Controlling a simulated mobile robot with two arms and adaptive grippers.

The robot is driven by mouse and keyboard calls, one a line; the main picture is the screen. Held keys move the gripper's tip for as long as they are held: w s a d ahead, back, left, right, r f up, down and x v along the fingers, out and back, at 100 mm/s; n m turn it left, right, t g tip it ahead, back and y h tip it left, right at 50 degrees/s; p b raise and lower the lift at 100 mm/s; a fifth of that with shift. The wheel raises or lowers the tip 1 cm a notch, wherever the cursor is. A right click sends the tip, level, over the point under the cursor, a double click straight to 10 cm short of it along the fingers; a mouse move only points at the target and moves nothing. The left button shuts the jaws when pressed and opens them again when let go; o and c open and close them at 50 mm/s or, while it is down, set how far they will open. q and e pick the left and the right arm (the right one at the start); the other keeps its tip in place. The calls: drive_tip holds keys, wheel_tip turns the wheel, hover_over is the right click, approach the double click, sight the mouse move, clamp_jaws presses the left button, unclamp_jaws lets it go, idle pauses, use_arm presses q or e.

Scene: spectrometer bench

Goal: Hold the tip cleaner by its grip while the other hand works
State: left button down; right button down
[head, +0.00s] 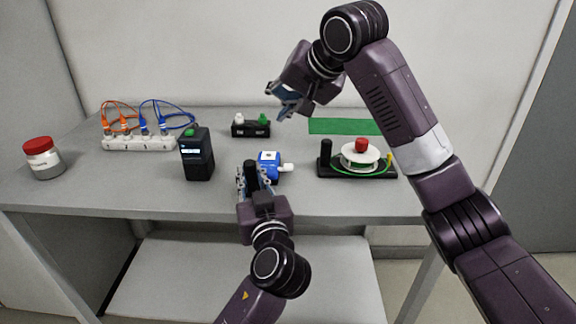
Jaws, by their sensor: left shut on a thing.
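The tip cleaner has a blue body (269,160) with a white nozzle on its right side and a dark grip to its left. My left gripper (254,181) is shut on the tip cleaner at the dark grip, near the front middle of the bench. Its fingers hide part of the grip. My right gripper (281,105) is over the back middle of the bench, above and apart from the tip cleaner. Nothing shows clearly between its fingers, and I cannot tell how far apart they are.
On the grey bench (130,195) stand a red-lidded jar (43,160), a white rack (140,143) with orange and blue cables, a black device (197,157), a small black holder (251,130), a green mat (343,126) and a spool stand (358,168). The front left is clear.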

drive_tip(key=shift+f, duration=0.15)
drive_tip(key=shift+f, duration=4.3)
drive_tip(key=shift+f, duration=0.35)
drive_tip(key=shift+f, duration=1.15)
drive_tip(key=shift+r, duration=1.55)
drive_tip(key=shift+r, duration=0.1)
drive_tip(key=shift+r, duration=2.4)
